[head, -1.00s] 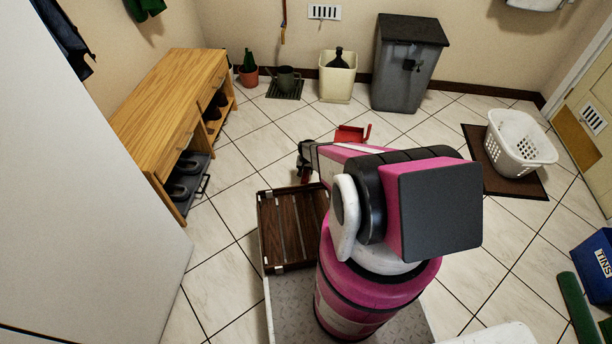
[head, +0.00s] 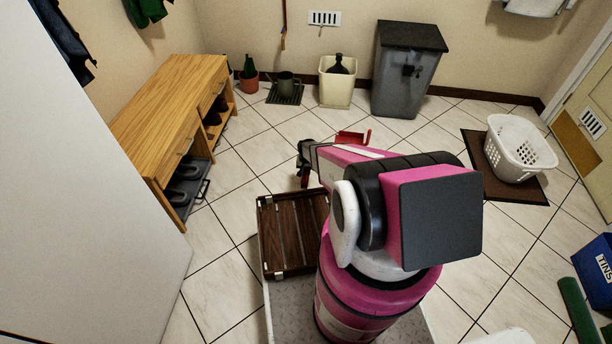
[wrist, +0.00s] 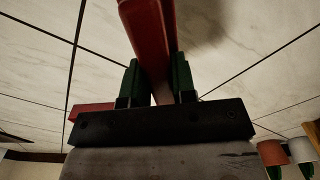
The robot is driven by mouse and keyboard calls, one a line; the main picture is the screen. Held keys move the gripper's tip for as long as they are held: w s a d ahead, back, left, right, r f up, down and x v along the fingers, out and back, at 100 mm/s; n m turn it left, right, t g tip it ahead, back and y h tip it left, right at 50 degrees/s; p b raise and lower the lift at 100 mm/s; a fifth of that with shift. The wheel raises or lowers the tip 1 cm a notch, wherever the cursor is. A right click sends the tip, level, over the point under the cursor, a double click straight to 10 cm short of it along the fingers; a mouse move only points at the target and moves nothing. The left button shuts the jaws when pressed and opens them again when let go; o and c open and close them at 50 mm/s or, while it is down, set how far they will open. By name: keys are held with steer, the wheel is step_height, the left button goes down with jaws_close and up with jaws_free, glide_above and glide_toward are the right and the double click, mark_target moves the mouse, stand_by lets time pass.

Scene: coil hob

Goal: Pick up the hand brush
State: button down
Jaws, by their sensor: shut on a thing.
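The hand brush shows as a red handle (wrist: 152,35) in the wrist view, running up between the two green fingers of my gripper (wrist: 154,82). The fingers are shut on it from both sides. Its far end is out of the frame and its bristles cannot be made out. In the head view my gripper (head: 304,160) is over the tiles, left of a red dustpan (head: 352,138). A small red part of the brush (head: 305,182) shows below the gripper; the arm hides some of the area.
A dark slatted wooden rack (head: 290,235) lies just in front of my column. A wooden bench (head: 165,105) stands left. A cream bin (head: 337,85), a grey bin (head: 406,75) and a white laundry basket (head: 520,150) stand beyond. Tiles between are mostly clear.

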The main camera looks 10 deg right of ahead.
steer(key=s+a+r, duration=0.6)
steer(key=a, duration=0.4)
steer(key=shift+r, duration=0.35)
steer(key=c, duration=1.7)
jaws_free()
steer(key=shift+r, duration=0.1)
steer(key=shift+c, duration=0.3)
